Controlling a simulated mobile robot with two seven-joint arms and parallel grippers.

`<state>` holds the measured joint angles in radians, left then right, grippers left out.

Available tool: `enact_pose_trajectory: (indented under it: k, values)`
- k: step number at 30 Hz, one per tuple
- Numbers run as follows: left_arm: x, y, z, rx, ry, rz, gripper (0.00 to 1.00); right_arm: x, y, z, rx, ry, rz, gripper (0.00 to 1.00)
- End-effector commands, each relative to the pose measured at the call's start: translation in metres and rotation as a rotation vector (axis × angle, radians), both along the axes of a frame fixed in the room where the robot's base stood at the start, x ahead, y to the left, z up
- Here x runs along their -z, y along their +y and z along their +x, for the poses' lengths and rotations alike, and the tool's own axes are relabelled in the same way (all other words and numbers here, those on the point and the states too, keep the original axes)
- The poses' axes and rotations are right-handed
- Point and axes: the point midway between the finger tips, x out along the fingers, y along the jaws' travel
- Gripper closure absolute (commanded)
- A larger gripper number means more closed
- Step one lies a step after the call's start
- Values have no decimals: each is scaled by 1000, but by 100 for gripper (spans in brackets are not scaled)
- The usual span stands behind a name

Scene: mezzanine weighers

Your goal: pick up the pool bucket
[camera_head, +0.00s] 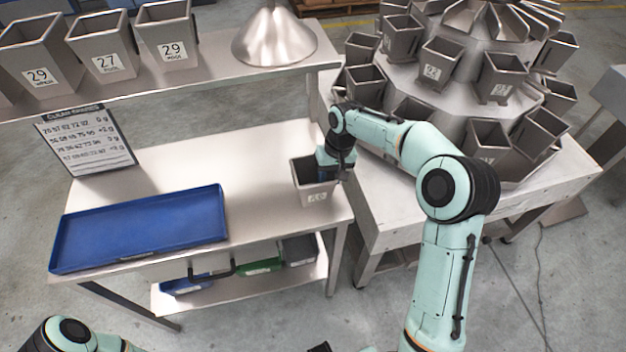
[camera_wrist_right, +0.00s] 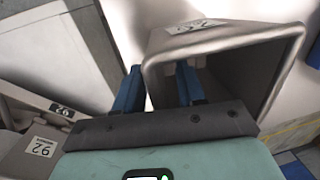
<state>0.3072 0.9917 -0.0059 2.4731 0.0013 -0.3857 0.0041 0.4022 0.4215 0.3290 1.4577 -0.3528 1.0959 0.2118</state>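A grey steel bucket (camera_head: 316,194) with a white label stands upright at the right end of the steel table. Its label is too small to read surely. My right gripper (camera_head: 337,168) is at its right rim. In the right wrist view, the bucket's open mouth (camera_wrist_right: 240,80) shows. There my right gripper's blue fingers (camera_wrist_right: 160,90) stand apart, one inside the bucket and one outside, with the wall between them and a gap beside it.
Several labelled buckets (camera_head: 105,45) and a metal cone (camera_head: 274,36) stand on the upper shelf. A blue tray (camera_head: 140,228) and a sign board (camera_head: 86,140) are on the table's left. The weigher (camera_head: 455,85), ringed with buckets, stands close on the right.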

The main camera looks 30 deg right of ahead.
Motion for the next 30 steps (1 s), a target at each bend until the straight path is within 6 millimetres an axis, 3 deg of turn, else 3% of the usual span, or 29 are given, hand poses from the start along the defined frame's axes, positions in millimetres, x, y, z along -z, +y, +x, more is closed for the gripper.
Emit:
enact_pose_trajectory:
  k: [1,2,5,20,26,30]
  values:
    - [0,0,0,0,0,0,60,0,0,0,0,0,0,61]
    - [0,0,0,0,0,0,60,0,0,0,0,0,0,67]
    - [0,0,0,0,0,0,60,0,0,0,0,0,0,100]
    - [-1,0,1,0,-1,0,60,-7,0,1,2,-2,1,100]
    - [-5,0,3,0,-3,0,60,-36,0,2,0,-8,-1,100]
    - [-10,0,6,0,-7,0,60,-69,0,2,0,-9,0,100]
